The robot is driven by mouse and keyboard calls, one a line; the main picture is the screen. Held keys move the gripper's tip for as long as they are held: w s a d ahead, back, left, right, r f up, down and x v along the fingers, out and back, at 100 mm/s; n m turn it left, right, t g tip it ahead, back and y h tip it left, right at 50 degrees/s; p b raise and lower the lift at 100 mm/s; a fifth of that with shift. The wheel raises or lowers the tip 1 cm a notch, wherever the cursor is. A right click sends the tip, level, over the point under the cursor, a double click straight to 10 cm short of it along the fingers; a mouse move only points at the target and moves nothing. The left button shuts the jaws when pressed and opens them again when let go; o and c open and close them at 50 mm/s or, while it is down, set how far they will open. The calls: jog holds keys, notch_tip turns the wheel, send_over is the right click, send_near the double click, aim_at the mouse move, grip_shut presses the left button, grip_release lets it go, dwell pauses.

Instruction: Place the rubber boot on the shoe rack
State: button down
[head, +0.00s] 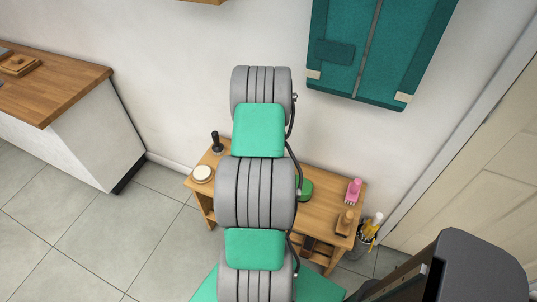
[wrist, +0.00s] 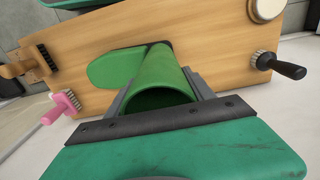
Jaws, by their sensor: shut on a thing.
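The green rubber boot (wrist: 168,72) is held by its shaft between the grey fingers of my gripper (wrist: 163,92), its open top towards the wrist camera. Its foot points left in the wrist view, over the wooden top of the shoe rack (wrist: 215,50). I cannot tell whether its sole touches the wood. In the head view part of the boot (head: 306,188) shows just right of my arm, over the top of the rack (head: 322,212). My arm hides the gripper and the rest of the boot there.
On the rack top are a black-handled brush (head: 217,143) and a round tin (head: 202,173) at left, and a pink brush (head: 353,190) and a wooden brush (head: 344,222) at right. A bucket of tools (head: 367,232) stands beside it.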

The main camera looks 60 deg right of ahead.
jog(key=shift+f, duration=0.1)
jog(key=shift+c, duration=1.9)
grip_release()
notch_tip(320, 180, up, 12)
jog(key=b, duration=0.2)
jog(key=w+a+r+n, duration=0.2)
jog(key=w+a+r, duration=0.2)
jog(key=a, duration=0.3)
jog(key=w+a+r+n, duration=0.3)
jog(key=w+a+r, duration=0.1)
jog(key=w+a, duration=0.15)
jog(key=a+r+n+t, duration=0.1)
jog(key=a+r+n, duration=0.15)
jog(key=a, duration=0.75)
jog(key=a+r+n+t, duration=0.15)
jog(key=a+n, duration=0.25)
jog(key=a, duration=0.6)
jog(key=s+a+n, duration=0.5)
jog(key=a, duration=0.6)
jog(key=shift+s+a+r+t, duration=0.2)
jog(key=shift+s+a+t, duration=0.2)
jog(key=shift+t, duration=0.05)
